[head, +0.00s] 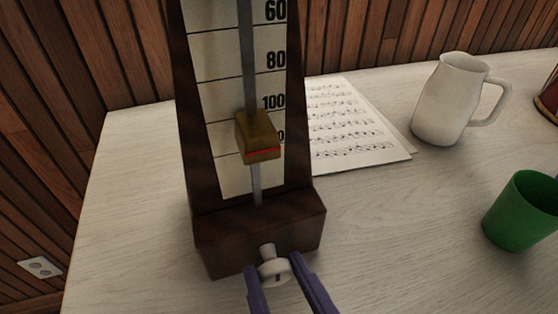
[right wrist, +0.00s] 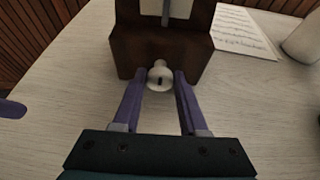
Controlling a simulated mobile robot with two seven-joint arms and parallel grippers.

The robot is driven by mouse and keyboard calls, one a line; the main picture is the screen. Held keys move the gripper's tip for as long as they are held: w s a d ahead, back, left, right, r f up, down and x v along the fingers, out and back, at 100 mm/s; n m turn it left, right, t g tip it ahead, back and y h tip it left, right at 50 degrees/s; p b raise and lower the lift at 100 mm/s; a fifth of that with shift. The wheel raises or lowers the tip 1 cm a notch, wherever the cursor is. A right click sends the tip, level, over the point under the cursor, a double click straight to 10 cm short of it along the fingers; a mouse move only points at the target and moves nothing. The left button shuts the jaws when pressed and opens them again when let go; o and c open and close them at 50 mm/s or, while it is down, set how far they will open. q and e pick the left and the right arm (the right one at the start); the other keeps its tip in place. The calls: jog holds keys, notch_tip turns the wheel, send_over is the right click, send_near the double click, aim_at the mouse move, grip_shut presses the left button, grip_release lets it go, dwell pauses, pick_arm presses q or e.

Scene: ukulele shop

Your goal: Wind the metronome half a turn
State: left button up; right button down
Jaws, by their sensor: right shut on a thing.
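The metronome (head: 262,238) is a tall dark wooden case standing upright on the table, with a pale number scale, a metal rod and a brass weight (head: 258,136) with a red line. A cream winding key (head: 275,270) sticks out of the front of its base. It also shows in the right wrist view (right wrist: 160,77), with a dark upright mark on its face. My right gripper (head: 274,262) is shut on the key, one purple finger on each side. A purple tip (right wrist: 11,108) at the left edge of the right wrist view looks like part of my left gripper; its jaws are hidden.
Sheet music (head: 350,125) lies behind the metronome to the right. A white mug (head: 445,103) stands at the back right, and a green cup (head: 520,212) stands at the right. The pale table (head: 400,240) is clear between the metronome and the cup. A wooden wall is behind.

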pick_arm(q)
jog(key=shift+d+r, duration=0.1)
jog(key=shift+r, duration=0.1)
pick_arm(e)
jog(key=shift+d+m+y, duration=0.1)
jog(key=shift+m+y, duration=0.2)
jog(key=shift+m, duration=0.2)
jog(key=shift+m+y, duration=0.4)
jog(key=shift+m, duration=0.1)
pick_arm(q)
jog(key=shift+f+b, duration=0.6)
jog(key=shift+f, duration=0.25)
pick_arm(e)
jog(key=shift+d+f+m+y, duration=0.1)
jog(key=shift+d+m+y, duration=0.05)
jog(key=shift+m+y, duration=0.95)
jog(key=shift+m+g, duration=0.3)
jog(key=shift+c, duration=2.4)
grip_release()
jog(key=shift+w, duration=0.1)
